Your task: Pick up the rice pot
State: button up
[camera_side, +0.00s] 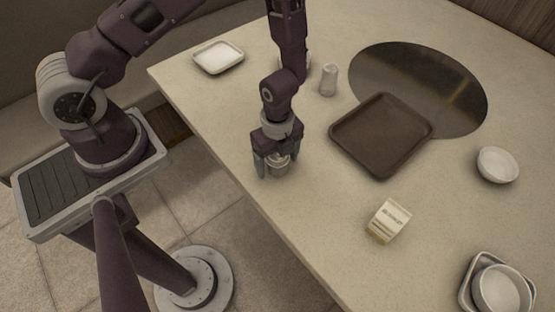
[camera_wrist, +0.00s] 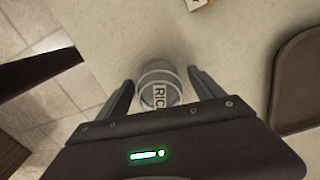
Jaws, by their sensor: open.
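The rice pot is a small round grey pot with a white label reading "RIC" in the wrist view (camera_wrist: 160,84). It stands on the pale table near the table's edge. In the side view the pot (camera_side: 277,163) shows between the fingers, its upper part hidden by my gripper. My gripper (camera_side: 274,170) points down over it and is open. In the wrist view the fingers of my gripper (camera_wrist: 160,82) stand on either side of the pot, with a visible gap at each side.
A brown tray (camera_side: 342,146) lies right of my gripper, overlapping a dark round plate (camera_side: 455,105). A small carton (camera_side: 388,221), a white bowl (camera_side: 497,164), stacked dishes (camera_side: 501,290), a shaker (camera_side: 328,79) and a white square dish (camera_side: 218,57) stand around. The table's edge runs close by.

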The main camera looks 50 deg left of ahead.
grip_shut()
